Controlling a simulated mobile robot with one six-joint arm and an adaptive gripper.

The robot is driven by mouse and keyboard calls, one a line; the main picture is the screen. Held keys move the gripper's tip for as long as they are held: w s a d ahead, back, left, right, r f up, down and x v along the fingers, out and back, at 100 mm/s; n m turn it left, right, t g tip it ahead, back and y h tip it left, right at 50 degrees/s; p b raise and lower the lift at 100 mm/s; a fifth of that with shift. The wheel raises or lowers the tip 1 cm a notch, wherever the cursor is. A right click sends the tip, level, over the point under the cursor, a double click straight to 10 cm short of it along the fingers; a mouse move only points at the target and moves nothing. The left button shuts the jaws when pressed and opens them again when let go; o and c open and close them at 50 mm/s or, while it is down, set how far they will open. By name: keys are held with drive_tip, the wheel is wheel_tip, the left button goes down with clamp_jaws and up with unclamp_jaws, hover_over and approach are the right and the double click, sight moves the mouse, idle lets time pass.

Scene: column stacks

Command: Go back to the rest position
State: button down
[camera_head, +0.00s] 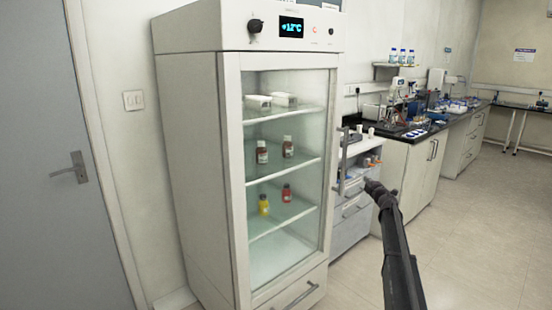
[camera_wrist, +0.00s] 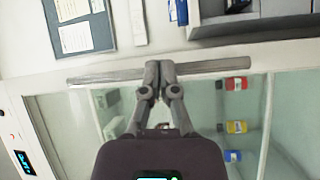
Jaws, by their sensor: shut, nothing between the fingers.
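My gripper (camera_head: 368,183) is shut and empty. In the head view it is at the end of my dark arm, just right of the fridge door's handle (camera_head: 342,162). In the wrist view my gripper (camera_wrist: 159,68) has its fingertips together, overlapping the middle of the grey handle bar (camera_wrist: 215,68). I cannot tell whether the fingers touch the bar. The tall white fridge (camera_head: 192,120) stands upright with its glass door (camera_head: 290,225) appearing closed. Bottles and white boxes stand on its shelves.
A lab bench (camera_head: 408,160) with equipment runs along the back wall at the right. A drawer unit (camera_head: 352,215) stands beside the fridge. The floor (camera_head: 480,230) at right is clear. A grey room door (camera_head: 50,110) is at left.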

drive_tip(key=s+a+f+m+g+h, duration=0.35)
drive_tip(key=s+m, duration=0.25)
drive_tip(key=s, duration=0.4)
drive_tip(key=s+a+f+m+g+h, duration=0.25)
drive_tip(key=s+f+m, duration=0.25)
drive_tip(key=s, duration=0.5)
drive_tip(key=s+a+f+m+g+h, duration=0.2)
drive_tip(key=s+a+f+m+g, duration=0.15)
drive_tip(key=s+m, duration=0.45)
drive_tip(key=s+a+f+g+y, duration=0.25)
drive_tip(key=s+a, duration=0.25)
drive_tip(key=s, duration=0.5)
drive_tip(key=s+a+f+n+g+y, duration=0.1)
drive_tip(key=s+a+f+g, duration=0.3)
drive_tip(key=s, duration=0.5)
drive_tip(key=s+a+f+g+y, duration=0.15)
drive_tip(key=s+a, duration=0.35)
drive_tip(key=s, duration=0.5)
wheel_tip(320, 180, up, 18)
drive_tip(key=g+p, duration=0.1)
drive_tip(key=p, duration=1.6)
drive_tip(key=shift+a+y+p, duration=0.4)
drive_tip(key=shift+a, duration=0.05)
